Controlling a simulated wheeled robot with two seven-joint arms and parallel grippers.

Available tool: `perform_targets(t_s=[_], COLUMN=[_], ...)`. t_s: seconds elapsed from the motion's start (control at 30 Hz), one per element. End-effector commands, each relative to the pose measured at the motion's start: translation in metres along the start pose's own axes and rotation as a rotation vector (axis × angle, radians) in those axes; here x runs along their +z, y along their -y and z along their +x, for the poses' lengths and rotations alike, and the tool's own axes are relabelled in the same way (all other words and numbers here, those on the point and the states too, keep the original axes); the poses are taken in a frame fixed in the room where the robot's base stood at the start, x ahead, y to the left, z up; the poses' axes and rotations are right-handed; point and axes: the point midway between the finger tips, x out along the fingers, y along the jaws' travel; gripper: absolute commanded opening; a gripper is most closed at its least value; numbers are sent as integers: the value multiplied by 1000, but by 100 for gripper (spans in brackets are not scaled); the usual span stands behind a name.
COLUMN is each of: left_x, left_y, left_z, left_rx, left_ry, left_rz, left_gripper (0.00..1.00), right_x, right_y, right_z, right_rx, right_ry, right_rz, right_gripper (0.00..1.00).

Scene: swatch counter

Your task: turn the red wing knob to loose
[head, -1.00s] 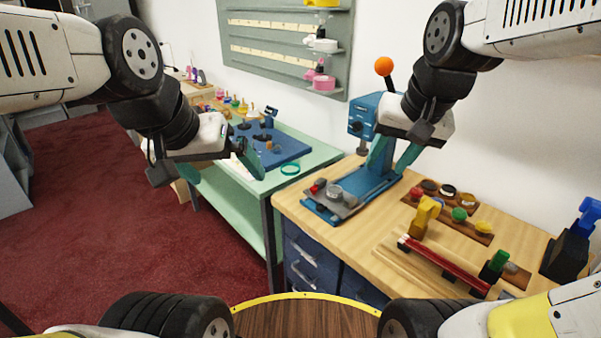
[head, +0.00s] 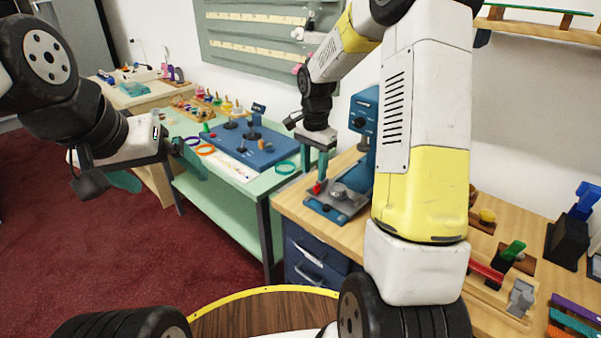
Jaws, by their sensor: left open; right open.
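The small red wing knob (head: 317,188) is at the left end of the metal base of the blue press (head: 362,128), on the wooden counter. A grey round part (head: 339,190) sits beside it. My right gripper (head: 320,176) points down directly over the red knob, its green fingers close around or just above it; whether they touch cannot be told. It is open. Its arm hides part of the press and the counter's middle. My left gripper (head: 158,170) is open and empty, over the floor left of the green table. The knob's markings are too small to read.
The green table (head: 228,196) holds a blue board (head: 262,146) with black knobs and a teal ring (head: 285,167). At right, a green-handled clamp (head: 513,250) and a black-and-blue stand (head: 572,235) are on the counter. Blue drawers (head: 306,260) are below.

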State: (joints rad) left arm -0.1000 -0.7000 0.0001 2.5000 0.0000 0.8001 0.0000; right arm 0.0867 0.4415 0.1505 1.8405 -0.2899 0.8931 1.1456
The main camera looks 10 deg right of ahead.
Motion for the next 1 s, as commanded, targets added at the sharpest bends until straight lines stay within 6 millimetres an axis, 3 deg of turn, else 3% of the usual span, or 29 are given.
perform_targets(t_s=[0.3, 0.7, 0.9, 1.0], left_x=[0, 0, 0, 0], left_y=[0, 0, 0, 0], left_z=[0, 0, 0, 0], left_rx=[0, 0, 0, 0], left_ry=[0, 0, 0, 0], left_rz=[0, 0, 0, 0], left_gripper=[100, 100, 100, 100], right_x=[0, 0, 0, 0], right_y=[-1, 0, 0, 0], right_z=[48, 57, 57, 57], right_rx=[2, 0, 0, -1], right_ry=[2, 1, 0, 0], right_rz=[-2, -1, -1, -1], right_gripper=[41, 41, 2, 0])
